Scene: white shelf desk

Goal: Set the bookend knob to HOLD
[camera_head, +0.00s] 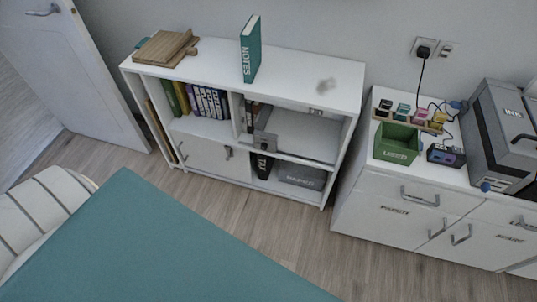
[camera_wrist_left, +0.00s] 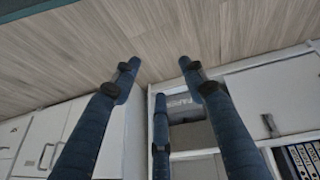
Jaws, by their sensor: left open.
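A small grey metal plate (camera_head: 265,142), which looks like the bookend, stands in the right bay of the white shelf unit (camera_head: 340,75), beside the middle divider. Its knob and any HOLD marking are too small to make out. My left gripper (camera_wrist_left: 158,64) shows in the left wrist view, open and empty, with wooden floor and the shelf unit's lower front beyond its fingers. I cannot make out the bookend in that view. Neither gripper shows in the head view.
A green box (camera_head: 397,143) sits on the right cabinet. A teal surface (camera_head: 140,240) fills the foreground; floor (camera_head: 250,210) lies clear before the shelf.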

